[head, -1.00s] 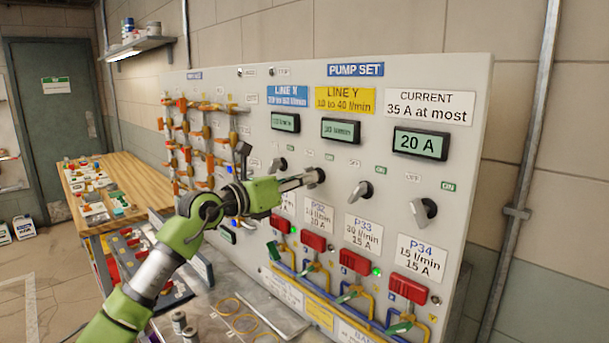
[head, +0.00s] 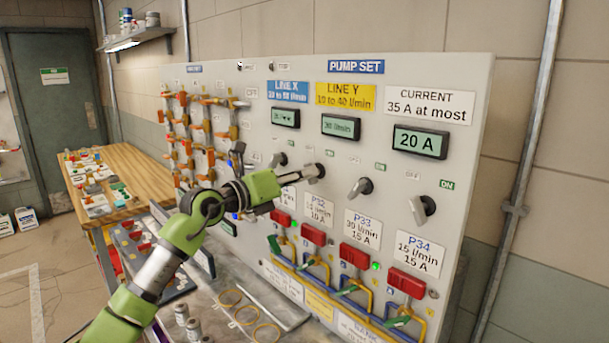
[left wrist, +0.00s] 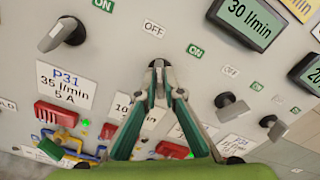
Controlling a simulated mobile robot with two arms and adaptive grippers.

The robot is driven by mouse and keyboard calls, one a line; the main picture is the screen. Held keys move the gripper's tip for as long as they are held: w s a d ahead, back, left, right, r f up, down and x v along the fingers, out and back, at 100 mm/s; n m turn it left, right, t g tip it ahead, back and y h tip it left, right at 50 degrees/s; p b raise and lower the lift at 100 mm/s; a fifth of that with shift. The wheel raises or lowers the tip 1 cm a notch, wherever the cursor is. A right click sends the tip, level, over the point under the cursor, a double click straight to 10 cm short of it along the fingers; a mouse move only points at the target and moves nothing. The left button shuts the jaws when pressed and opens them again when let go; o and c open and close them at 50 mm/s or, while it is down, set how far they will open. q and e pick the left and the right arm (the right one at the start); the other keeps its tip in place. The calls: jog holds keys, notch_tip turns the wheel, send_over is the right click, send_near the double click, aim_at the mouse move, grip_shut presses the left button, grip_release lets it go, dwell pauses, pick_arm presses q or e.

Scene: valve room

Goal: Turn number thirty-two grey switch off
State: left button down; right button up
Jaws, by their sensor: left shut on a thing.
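The grey switch above the P32 label is a small lever (head: 318,171) on the upright panel, in the middle of the head view. My left gripper (head: 311,174) is at this switch, its fingers shut on it. In the left wrist view the fingertips of my left gripper (left wrist: 158,70) close around the switch, hiding most of it. A white OFF label (left wrist: 153,28) lies above the fingertips and a green ON label (left wrist: 195,50) to their right. The P32 label (head: 319,211) is partly covered by the fingers in the wrist view. My right gripper is not in view.
Similar grey switches sit close by: P31 (left wrist: 63,33), P33 (head: 361,188) and P34 (head: 423,209). The LINE Y display (left wrist: 248,17) reads 30 l/min; the current display (head: 419,142) reads 20 A.

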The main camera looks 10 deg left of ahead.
pick_arm(q)
jog(key=c, duration=2.2)
grip_release()
jog(key=shift+o, duration=0.2)
jog(key=v, duration=1.2)
